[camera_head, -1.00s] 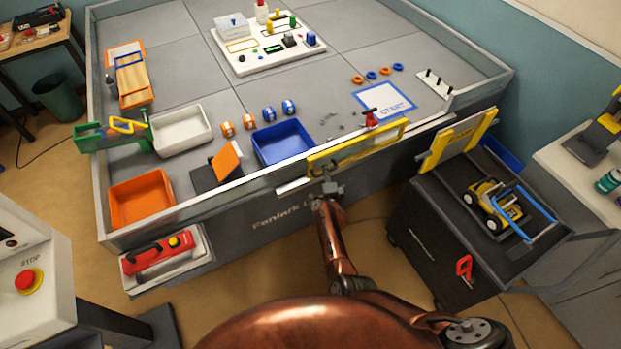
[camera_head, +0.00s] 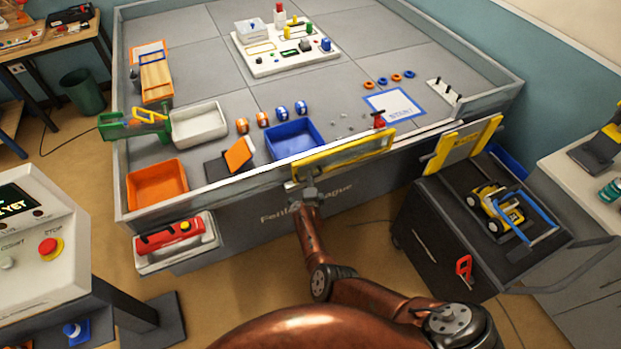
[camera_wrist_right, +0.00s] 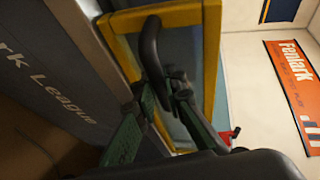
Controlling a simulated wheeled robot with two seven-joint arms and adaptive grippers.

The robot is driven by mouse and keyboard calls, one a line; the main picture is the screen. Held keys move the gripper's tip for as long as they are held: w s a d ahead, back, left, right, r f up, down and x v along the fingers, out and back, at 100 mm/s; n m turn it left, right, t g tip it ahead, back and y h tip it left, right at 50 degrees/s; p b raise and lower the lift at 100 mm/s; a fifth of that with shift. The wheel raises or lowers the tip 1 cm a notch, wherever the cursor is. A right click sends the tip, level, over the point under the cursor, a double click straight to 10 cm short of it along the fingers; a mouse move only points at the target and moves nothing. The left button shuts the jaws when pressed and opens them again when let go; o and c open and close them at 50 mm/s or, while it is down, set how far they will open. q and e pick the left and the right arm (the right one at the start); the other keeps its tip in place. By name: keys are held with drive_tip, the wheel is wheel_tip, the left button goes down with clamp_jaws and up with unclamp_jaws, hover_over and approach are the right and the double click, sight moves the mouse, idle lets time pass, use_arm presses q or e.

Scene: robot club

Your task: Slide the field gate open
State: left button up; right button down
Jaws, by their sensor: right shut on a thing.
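The field gate (camera_head: 345,153) is a clear panel in a yellow frame. It stands on the front wall of the grey field, right of the blue bin. My right gripper (camera_head: 301,184) is at the gate's left end, on the outer side of the wall. In the right wrist view the gate's yellow frame (camera_wrist_right: 208,60) carries a black curved handle (camera_wrist_right: 151,45). The green fingers of my right gripper (camera_wrist_right: 160,92) are closed around the lower part of this handle. The exact contact is partly hidden by the fingers. My left gripper is not in view.
Inside the wall stand a blue bin (camera_head: 294,141), a tilted orange panel (camera_head: 240,154) and an orange bin (camera_head: 157,186). A dark cart (camera_head: 455,235) with a toy vehicle stands at right. A red tool (camera_head: 170,236) lies on an outer shelf at left.

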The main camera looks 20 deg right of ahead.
drive_tip(key=shift+s+a+f, duration=0.1)
drive_tip(key=shift+a+f, duration=0.1)
drive_tip(key=shift+f, duration=0.05)
drive_tip(key=c, duration=2.3)
unclamp_jaws()
drive_tip(key=o, duration=0.3)
drive_tip(key=shift+r, duration=0.15)
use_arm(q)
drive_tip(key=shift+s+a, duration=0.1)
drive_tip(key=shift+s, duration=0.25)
use_arm(e)
drive_tip(key=shift+o, duration=0.2)
drive_tip(key=shift+r, duration=0.1)
drive_tip(key=shift+d, duration=0.1)
